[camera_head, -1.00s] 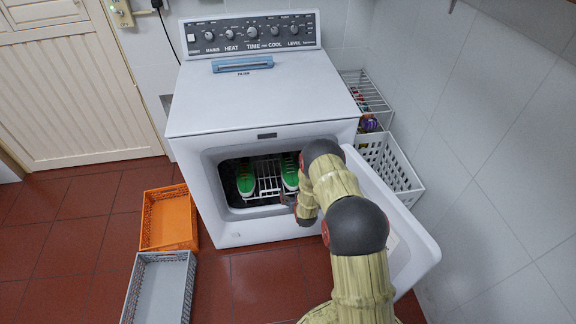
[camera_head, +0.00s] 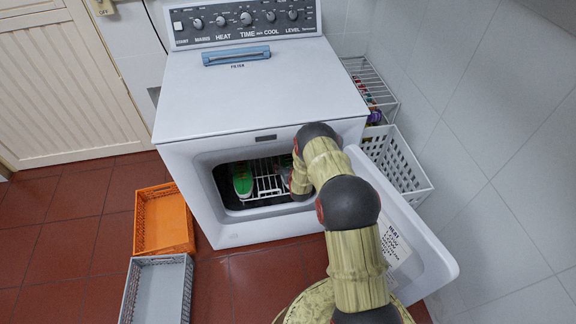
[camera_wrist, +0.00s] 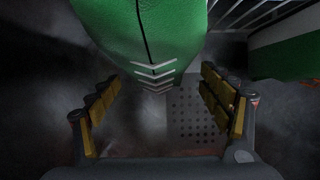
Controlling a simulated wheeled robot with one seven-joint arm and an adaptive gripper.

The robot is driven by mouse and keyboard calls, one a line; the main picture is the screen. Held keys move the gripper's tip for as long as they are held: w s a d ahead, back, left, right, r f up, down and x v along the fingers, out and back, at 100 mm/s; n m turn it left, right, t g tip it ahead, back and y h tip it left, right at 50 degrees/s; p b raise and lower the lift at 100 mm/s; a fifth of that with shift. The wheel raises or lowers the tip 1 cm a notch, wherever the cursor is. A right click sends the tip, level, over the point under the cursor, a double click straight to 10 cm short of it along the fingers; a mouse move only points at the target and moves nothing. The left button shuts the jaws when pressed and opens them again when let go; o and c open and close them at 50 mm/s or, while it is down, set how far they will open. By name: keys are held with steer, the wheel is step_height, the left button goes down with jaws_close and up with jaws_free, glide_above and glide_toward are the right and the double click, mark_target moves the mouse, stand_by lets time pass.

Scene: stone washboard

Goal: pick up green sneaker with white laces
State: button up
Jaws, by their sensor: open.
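A green sneaker (camera_head: 243,179) sits on a wire rack inside the open dryer, left of my arm. A second green patch (camera_head: 288,163) shows beside my arm, mostly hidden by it. In the wrist view, a green sneaker (camera_wrist: 150,35) with white lace-like chevrons fills the top middle. Its near end lies ahead of and between my open fingers. Nothing is clamped. My gripper (camera_wrist: 160,82) is open; in the head view it is hidden in the dryer opening behind my arm. Another green and white shoe (camera_wrist: 290,55) shows at the wrist view's right edge.
The dryer's (camera_head: 260,90) door (camera_head: 405,225) hangs open at right, beside my arm. The wire rack (camera_head: 266,182) lies between the shoes. An orange crate (camera_head: 163,220) and a grey crate (camera_head: 157,290) stand on the floor at left. A white basket (camera_head: 398,165) is behind the door.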

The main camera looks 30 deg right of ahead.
steer(key=b+x, duration=0.2)
steer(key=x, duration=0.2)
steer(key=shift+w+d+f+b, duration=0.15)
steer(key=shift+w+f+b, duration=0.1)
steer(key=shift+f+b, duration=0.05)
steer(key=shift+r, duration=0.1)
steer(key=shift+c, duration=0.5)
steer(key=c, duration=1.4)
